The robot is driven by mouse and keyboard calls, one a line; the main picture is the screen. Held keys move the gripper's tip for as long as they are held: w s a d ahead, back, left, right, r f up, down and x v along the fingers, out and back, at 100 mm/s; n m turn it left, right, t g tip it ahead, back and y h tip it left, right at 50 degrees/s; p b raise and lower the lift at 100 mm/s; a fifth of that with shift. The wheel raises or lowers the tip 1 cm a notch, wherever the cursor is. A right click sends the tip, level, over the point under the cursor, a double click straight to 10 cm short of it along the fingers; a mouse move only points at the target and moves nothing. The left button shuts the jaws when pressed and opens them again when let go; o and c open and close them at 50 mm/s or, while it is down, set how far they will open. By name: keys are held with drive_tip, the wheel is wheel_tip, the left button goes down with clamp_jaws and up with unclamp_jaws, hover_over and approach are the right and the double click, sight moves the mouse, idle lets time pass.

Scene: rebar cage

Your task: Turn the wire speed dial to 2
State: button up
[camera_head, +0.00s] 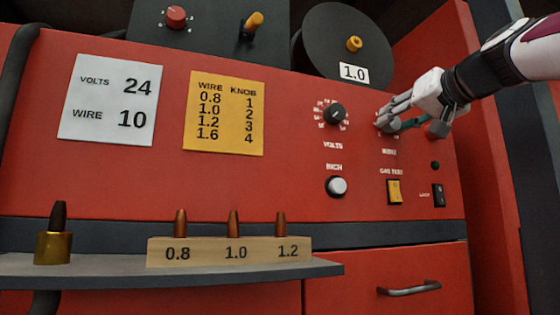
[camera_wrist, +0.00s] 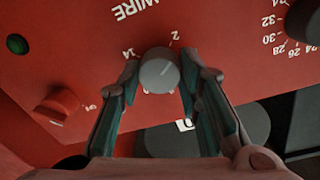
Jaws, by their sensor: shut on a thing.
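The wire speed dial (camera_wrist: 159,70) is a round grey knob with a pale pointer line, seen upside down in the wrist view. Its line slants to the upper right of that view; the printed "2" stands just above the knob, and "14" at its upper left. I cannot tell exactly which mark the line meets. My gripper (camera_wrist: 159,82) is shut on the knob, one finger on each side. In the head view my gripper (camera_head: 385,122) reaches the panel from the right and hides the dial above its label (camera_head: 389,152).
The volts dial (camera_head: 335,114) is just left of my gripper. Below are the inch button (camera_head: 337,186), yellow gas test switch (camera_head: 395,191) and black switch (camera_head: 439,194). A white card (camera_head: 107,101) reads volts 24, wire 10. A shelf (camera_head: 90,265) juts out at lower left.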

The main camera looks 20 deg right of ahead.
drive_tip(key=shift+f+n+b, duration=0.15)
drive_tip(key=shift+n+b, duration=0.2)
drive_tip(key=shift+n, duration=0.65)
drive_tip(key=o, duration=1.1)
drive_tip(key=shift+o, duration=0.2)
drive_tip(key=s, duration=1.2)
drive_tip(key=shift+a, duration=0.15)
